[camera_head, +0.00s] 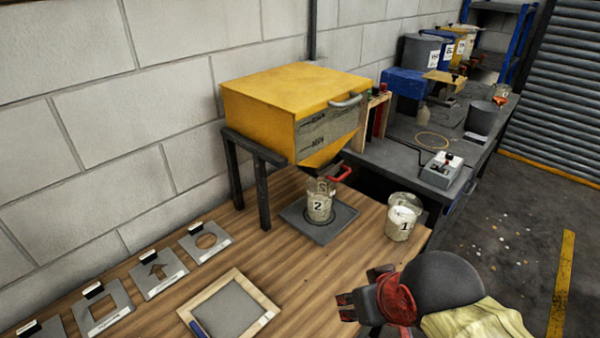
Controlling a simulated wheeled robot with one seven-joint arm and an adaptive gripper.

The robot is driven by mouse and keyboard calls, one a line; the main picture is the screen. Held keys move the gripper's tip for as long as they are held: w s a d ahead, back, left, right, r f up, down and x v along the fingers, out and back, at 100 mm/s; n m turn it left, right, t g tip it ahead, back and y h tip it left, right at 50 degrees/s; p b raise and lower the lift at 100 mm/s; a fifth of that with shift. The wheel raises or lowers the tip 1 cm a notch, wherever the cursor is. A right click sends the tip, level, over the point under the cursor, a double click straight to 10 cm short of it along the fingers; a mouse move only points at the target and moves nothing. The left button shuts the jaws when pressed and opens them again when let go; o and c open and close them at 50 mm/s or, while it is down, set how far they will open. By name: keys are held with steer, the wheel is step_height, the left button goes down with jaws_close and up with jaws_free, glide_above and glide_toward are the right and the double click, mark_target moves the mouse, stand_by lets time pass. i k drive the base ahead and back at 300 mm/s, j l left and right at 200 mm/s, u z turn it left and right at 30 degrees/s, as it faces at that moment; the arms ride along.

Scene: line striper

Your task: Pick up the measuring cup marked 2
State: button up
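The measuring cup marked 2 (318,206) is clear, with pale contents, and stands upright on a dark square plate (340,231) under the yellow hopper's spout. A second cup, marked 1 (401,221), also holds pale material and stands to its right near the table edge. My gripper (358,288) is in the lower right, in front of and apart from both cups. Its dark fingers are spread and nothing shows between them.
The yellow hopper (270,95) on dark legs (262,190) overhangs the cup, with a red handle (339,174) just above it. Stencil plates (158,272) and a framed tray (230,308) lie to the left. Wooden table (300,270) is clear in front of the cup.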

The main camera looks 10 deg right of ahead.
mark_target(320, 195)
steer(key=l, duration=1.1)
steer(key=i+l, duration=0.1)
steer(key=l, duration=1)
steer(key=i, duration=0.4)
steer(key=l+u, duration=0.05)
